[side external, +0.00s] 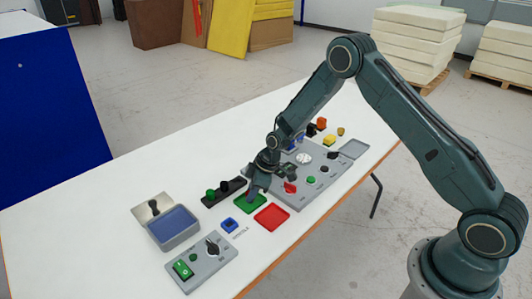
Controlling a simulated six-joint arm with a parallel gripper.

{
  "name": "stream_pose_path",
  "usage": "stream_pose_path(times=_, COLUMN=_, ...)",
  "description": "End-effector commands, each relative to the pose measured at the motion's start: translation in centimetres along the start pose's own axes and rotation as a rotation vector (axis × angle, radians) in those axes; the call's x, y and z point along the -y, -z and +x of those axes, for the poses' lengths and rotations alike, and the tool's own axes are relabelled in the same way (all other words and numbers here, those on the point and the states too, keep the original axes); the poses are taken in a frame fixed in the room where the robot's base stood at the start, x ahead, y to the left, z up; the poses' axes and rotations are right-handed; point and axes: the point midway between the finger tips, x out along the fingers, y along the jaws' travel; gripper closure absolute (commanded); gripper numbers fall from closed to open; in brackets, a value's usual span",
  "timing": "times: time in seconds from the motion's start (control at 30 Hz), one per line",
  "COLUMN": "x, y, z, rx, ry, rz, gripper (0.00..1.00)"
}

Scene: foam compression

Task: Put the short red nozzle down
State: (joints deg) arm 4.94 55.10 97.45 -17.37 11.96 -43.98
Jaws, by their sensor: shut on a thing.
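My gripper (256,190) points down just above the green square tray (251,204), near the left edge of the grey panel. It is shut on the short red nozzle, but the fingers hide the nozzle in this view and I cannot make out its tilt. A small red piece (290,187) shows on the panel to the right of my gripper; I cannot tell what it is. A red square tray (272,217) lies on the table to the right of and nearer than the green tray.
A black strip with knobs (222,193) lies left of my gripper. A blue block (229,225), a grey switch box (205,264) and a blue-topped grey box (173,226) stand nearer. The grey panel (325,184) extends right. The white table is clear at left.

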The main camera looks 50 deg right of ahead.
Motion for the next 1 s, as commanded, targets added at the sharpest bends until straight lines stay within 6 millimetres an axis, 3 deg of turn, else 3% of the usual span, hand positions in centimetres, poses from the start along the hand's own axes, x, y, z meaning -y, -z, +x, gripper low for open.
stream_pose_path(times=0.1, x=0.0, y=-0.1, z=0.3, rx=0.001, ry=0.001, rz=0.000, gripper=1.00)
stream_pose_path(times=0.13, x=0.0, y=-0.1, z=0.2, rx=0.000, ry=0.001, rz=0.000, gripper=0.70)
stream_pose_path(times=0.2, x=0.0, y=-0.1, z=0.2, rx=0.000, ry=0.001, rz=0.000, gripper=0.57)
stream_pose_path(times=0.23, x=0.0, y=-0.1, z=0.2, rx=0.000, ry=0.001, rz=0.000, gripper=0.54)
stream_pose_path(times=0.67, x=0.0, y=0.1, z=-0.1, rx=-0.001, ry=0.000, rz=0.000, gripper=0.54)
stream_pose_path(times=1.0, x=0.0, y=0.1, z=-3.1, rx=-0.001, ry=-0.001, rz=0.001, gripper=0.54)
